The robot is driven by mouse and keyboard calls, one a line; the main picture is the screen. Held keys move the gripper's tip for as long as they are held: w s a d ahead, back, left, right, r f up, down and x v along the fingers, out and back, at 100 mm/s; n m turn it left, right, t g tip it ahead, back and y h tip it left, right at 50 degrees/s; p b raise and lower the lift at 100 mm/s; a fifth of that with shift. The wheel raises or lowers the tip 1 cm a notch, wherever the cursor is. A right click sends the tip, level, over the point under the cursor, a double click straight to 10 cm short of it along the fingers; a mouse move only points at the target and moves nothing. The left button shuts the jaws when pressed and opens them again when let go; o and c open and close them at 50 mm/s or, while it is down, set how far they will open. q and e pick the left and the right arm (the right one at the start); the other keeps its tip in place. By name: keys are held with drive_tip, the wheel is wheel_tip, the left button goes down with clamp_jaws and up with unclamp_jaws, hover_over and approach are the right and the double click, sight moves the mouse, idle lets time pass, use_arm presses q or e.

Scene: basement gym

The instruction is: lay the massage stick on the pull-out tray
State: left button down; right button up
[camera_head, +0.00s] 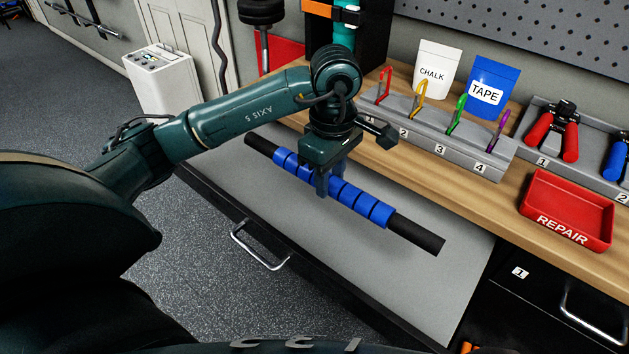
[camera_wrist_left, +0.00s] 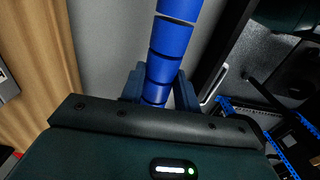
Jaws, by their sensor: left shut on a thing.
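The massage stick (camera_head: 376,209) has blue rollers and black handles. My left gripper (camera_head: 323,192) is shut on it near the middle, among the rollers. In the left wrist view, the stick's blue rollers (camera_wrist_left: 170,50) run up from between the fingers of my left gripper (camera_wrist_left: 159,88). The pull-out tray (camera_head: 420,275) is a grey surface, drawn out below the wooden bench top. The stick lies over the tray in the head view; I cannot tell whether it touches it. My right gripper is not in view.
The bench top (camera_head: 440,195) holds a numbered rack (camera_head: 440,140) with coloured carabiners, a chalk pouch (camera_head: 433,68), a tape pouch (camera_head: 490,85), pliers (camera_head: 560,130) and a red repair bin (camera_head: 566,208). A metal handle (camera_head: 258,248) sits on the tray's front. The tray's front right is bare.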

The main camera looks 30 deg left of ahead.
use_arm(q)
drive_tip(key=shift+w+a+f, duration=0.1)
drive_tip(key=shift+w+f, duration=0.05)
approach(328, 223)
wheel_tip(328, 223, down, 5)
drive_tip(key=shift+f+p, duration=0.15)
drive_tip(key=shift+p, duration=0.15)
drive_tip(key=shift+f, duration=0.35)
drive_tip(key=shift+f, duration=0.2)
drive_tip(key=c, duration=1)
unclamp_jaws()
drive_tip(key=shift+c, duration=0.2)
